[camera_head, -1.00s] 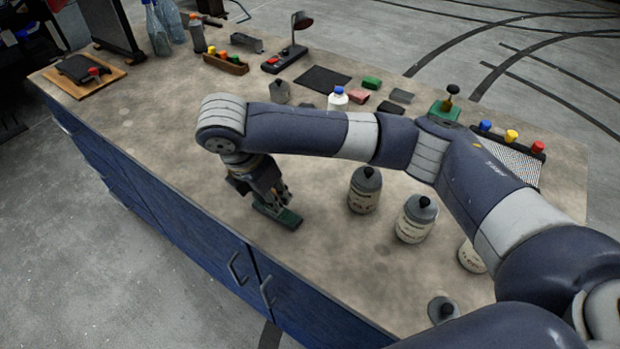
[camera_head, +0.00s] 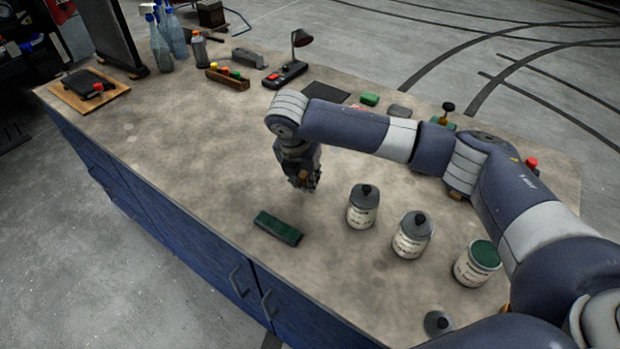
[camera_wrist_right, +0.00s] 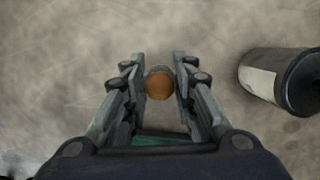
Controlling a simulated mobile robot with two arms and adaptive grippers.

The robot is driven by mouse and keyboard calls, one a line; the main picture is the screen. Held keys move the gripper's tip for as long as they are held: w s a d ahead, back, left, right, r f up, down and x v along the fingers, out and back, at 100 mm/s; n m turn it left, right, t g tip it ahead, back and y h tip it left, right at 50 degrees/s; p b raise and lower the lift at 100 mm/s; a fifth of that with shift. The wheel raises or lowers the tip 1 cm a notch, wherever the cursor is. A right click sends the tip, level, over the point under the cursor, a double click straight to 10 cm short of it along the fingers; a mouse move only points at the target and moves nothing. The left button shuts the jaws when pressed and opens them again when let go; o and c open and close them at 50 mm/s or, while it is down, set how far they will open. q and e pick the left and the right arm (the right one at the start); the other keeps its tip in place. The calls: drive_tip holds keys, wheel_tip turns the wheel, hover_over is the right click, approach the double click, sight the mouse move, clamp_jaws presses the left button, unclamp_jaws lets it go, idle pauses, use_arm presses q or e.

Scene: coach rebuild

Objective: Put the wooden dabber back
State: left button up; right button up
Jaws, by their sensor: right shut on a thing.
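My right gripper (camera_head: 304,184) is over the middle of the bench, left of the labelled jars. In the right wrist view its two fingers (camera_wrist_right: 160,85) are shut on the wooden dabber (camera_wrist_right: 159,84), which shows as a round orange-brown end between the pads. In the head view the dabber is mostly hidden by the fingers. A long green block (camera_head: 278,228) lies on the bench to the lower left of the gripper. An open jar with a green top surface (camera_head: 478,263) stands at the right. My left gripper is not in view.
Two jars with dark knobbed lids, one nearer (camera_head: 412,235) and one close to the gripper (camera_head: 363,207), stand on the bench (camera_head: 190,190). A loose lid (camera_head: 438,323) lies near the front edge. A lamp (camera_head: 290,70) and bottles stand behind.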

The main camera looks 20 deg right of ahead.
sight(304, 191)
drive_tip(key=shift+w+d, duration=0.15)
drive_tip(key=shift+d, duration=0.1)
drive_tip(key=x, duration=0.1)
drive_tip(key=p+x, duration=0.1)
drive_tip(key=x, duration=0.1)
drive_tip(key=shift+d+f+p, duration=0.15)
drive_tip(key=shift+d+p, duration=0.15)
drive_tip(key=shift+p, duration=0.05)
drive_tip(key=shift+f, duration=0.25)
drive_tip(key=o, duration=1)
drive_tip(key=shift+f, duration=0.1)
drive_tip(key=b+v, duration=0.2)
drive_tip(key=v, duration=1)
